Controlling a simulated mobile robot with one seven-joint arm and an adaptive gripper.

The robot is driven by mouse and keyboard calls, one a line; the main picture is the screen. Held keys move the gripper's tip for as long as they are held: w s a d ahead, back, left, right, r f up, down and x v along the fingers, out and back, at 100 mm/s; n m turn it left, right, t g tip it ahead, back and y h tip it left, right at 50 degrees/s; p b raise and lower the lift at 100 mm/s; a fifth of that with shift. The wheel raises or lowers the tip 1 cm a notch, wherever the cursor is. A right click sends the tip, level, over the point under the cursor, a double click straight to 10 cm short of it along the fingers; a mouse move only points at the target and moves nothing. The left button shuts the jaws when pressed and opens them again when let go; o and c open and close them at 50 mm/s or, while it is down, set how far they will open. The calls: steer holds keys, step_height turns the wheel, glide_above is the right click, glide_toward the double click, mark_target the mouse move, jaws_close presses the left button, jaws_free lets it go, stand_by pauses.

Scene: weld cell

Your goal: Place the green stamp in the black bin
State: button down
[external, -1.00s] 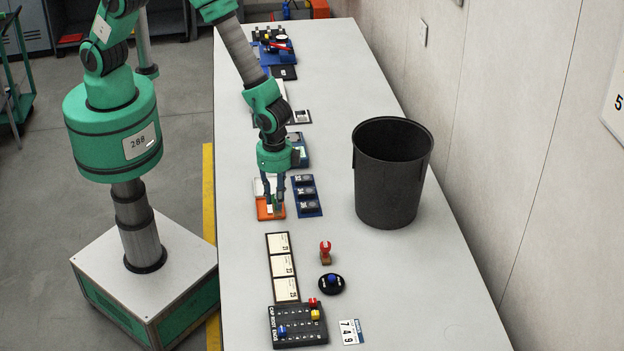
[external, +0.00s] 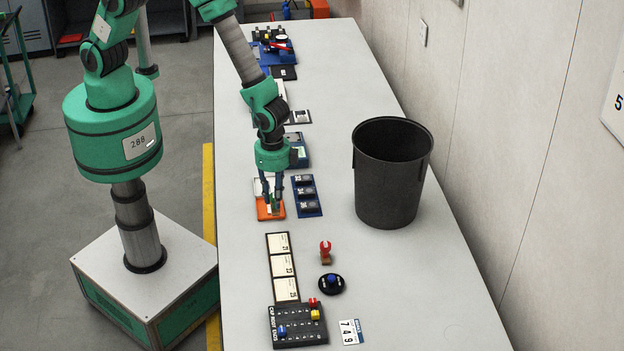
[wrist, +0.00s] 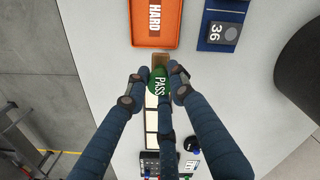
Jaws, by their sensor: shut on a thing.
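The green stamp (wrist: 159,80), marked PASS, is between my fingertips in the wrist view, with its brown block end showing just beyond them. In the external view the stamp (external: 276,203) is a small green patch at my gripper (external: 271,202), partly hidden by the fingers. My gripper (wrist: 158,76) is shut on it, over or beside the orange tray (external: 264,211) marked HARD; I cannot tell the exact height. The black bin (external: 388,190) stands upright and open-topped to the right of my gripper. Its dark side also shows at the wrist view's right edge (wrist: 302,62).
A blue rack (external: 308,205) with dark blocks sits just right of the orange tray. Nearer are a card strip (external: 283,268), a red-topped stamp (external: 325,253), a black disc with a blue knob (external: 332,284) and a black pegboard (external: 297,325). Table between rack and bin is clear.

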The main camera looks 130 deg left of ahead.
step_height(320, 180, up, 23)
steer(key=n+b, duration=0.4)
steer(key=n, duration=0.9)
glide_above(390, 202)
steer(key=s+a, duration=0.2)
steer(key=a, duration=0.3)
step_height(390, 202, down, 18)
steer(key=shift+a+r+n, duration=0.25)
steer(key=shift+n, duration=0.05)
steer(key=shift+s+f, duration=0.1)
steer(key=shift+f, duration=3)
steer(key=shift+f, duration=1.85)
steer(key=shift+f, duration=0.15)
